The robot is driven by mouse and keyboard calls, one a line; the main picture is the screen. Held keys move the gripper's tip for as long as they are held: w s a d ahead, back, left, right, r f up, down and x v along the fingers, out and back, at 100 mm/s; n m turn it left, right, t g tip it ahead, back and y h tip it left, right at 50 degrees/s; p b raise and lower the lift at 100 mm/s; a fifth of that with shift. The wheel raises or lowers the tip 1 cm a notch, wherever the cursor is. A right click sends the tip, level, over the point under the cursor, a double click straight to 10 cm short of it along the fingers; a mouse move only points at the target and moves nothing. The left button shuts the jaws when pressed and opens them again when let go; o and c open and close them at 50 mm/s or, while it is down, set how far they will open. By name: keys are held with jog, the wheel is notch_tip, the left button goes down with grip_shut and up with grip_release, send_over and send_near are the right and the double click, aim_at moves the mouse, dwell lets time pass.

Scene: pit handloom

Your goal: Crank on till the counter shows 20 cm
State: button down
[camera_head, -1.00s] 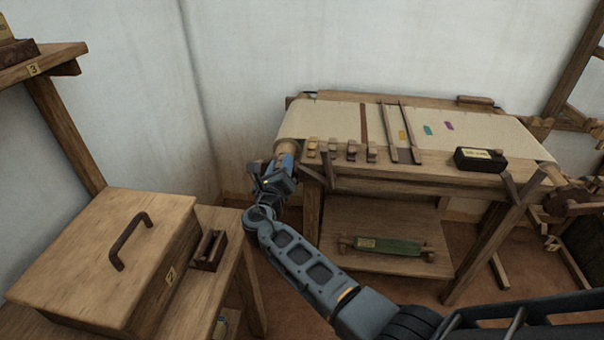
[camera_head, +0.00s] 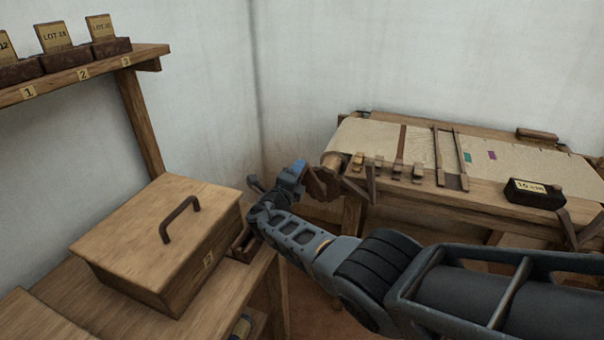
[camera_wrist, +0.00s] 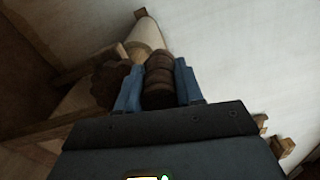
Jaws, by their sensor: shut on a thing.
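My gripper (camera_head: 298,172) is at the left end of the loom, at the cloth roller (camera_head: 332,160). In the wrist view its blue fingers are shut on a dark brown ridged crank handle (camera_wrist: 158,80), one on each side. A dark toothed wheel (camera_wrist: 108,82) sits left of the handle; it also shows beside my gripper in the head view (camera_head: 322,186). The cream cloth (camera_head: 385,144) lies across the loom, with a brown stripe, a green mark and a purple mark. The black counter (camera_head: 535,193) on the right shows what looks like 10 or 16 cm; the last digit is blurred.
A lidded wooden box (camera_head: 155,240) with a dark handle stands on a bench at left, close to my arm. A numbered shelf (camera_head: 85,75) holding lot cards hangs above it. Small wooden pegs (camera_head: 397,170) line the loom's front edge.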

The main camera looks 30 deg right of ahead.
jog(key=shift+w+a+f+n, duration=0.1)
jog(key=shift+w+a+n, duration=0.25)
jog(key=shift+n, duration=0.05)
jog(key=c, duration=0.7)
grip_release()
jog(key=shift+c, duration=0.2)
jog(key=shift+d+f, duration=0.1)
